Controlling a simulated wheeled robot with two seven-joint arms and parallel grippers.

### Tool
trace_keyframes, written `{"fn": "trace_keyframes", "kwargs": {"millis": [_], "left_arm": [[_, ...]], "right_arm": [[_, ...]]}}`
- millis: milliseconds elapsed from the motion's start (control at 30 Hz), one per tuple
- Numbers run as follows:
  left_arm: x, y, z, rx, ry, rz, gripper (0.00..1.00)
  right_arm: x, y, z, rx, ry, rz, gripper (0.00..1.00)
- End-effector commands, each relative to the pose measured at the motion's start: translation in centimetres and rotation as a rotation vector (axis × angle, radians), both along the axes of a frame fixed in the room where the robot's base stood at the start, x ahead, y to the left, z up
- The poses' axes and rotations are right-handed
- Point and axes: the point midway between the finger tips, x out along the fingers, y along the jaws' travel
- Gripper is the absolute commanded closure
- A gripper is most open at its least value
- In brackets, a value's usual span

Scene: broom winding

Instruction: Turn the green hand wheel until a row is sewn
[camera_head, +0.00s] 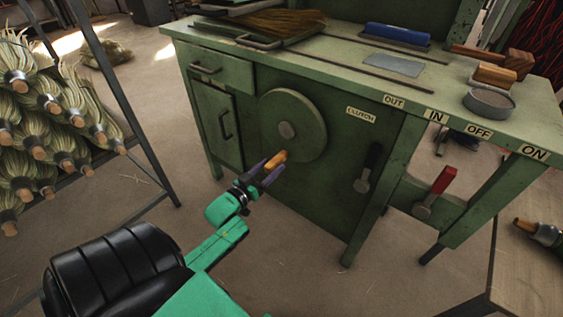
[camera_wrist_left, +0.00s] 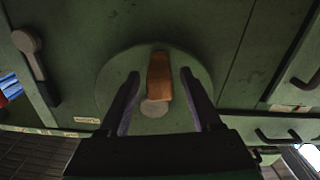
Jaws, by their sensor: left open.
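The green hand wheel (camera_head: 307,111) is a round disc with a grey hub on the front of the green bench. Its orange-brown wooden handle (camera_head: 275,160) sticks out near the lower left rim. My left gripper (camera_head: 266,172) is open at the handle. In the left wrist view the handle (camera_wrist_left: 159,77) stands between the two dark fingers of the gripper (camera_wrist_left: 159,90), with a gap on both sides. The wheel (camera_wrist_left: 190,62) lies behind it there. My right gripper is not in view.
Drawer handles (camera_head: 206,69) are at left. A rack of broom heads (camera_head: 45,125) stands at far left. A wooden table (camera_head: 525,272) is at lower right.

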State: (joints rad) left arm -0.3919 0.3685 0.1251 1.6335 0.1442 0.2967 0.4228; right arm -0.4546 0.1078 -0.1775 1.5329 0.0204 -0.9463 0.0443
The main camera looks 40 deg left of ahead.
Motion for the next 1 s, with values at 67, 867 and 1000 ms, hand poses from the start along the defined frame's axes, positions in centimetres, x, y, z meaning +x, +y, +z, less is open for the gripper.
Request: {"fn": "trace_keyframes", "kwargs": {"millis": [67,867,1000], "left_arm": [[2.1,0.1,-0.2,0.001,-0.004,0.000,0.35],[5.1,0.1,0.0,-0.001,0.001,0.000,1.00],[5.1,0.1,0.0,-0.001,0.001,-0.001,1.00]], "right_arm": [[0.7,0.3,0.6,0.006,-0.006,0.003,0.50],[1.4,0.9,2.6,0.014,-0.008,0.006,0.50],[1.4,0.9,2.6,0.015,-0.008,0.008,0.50]]}}
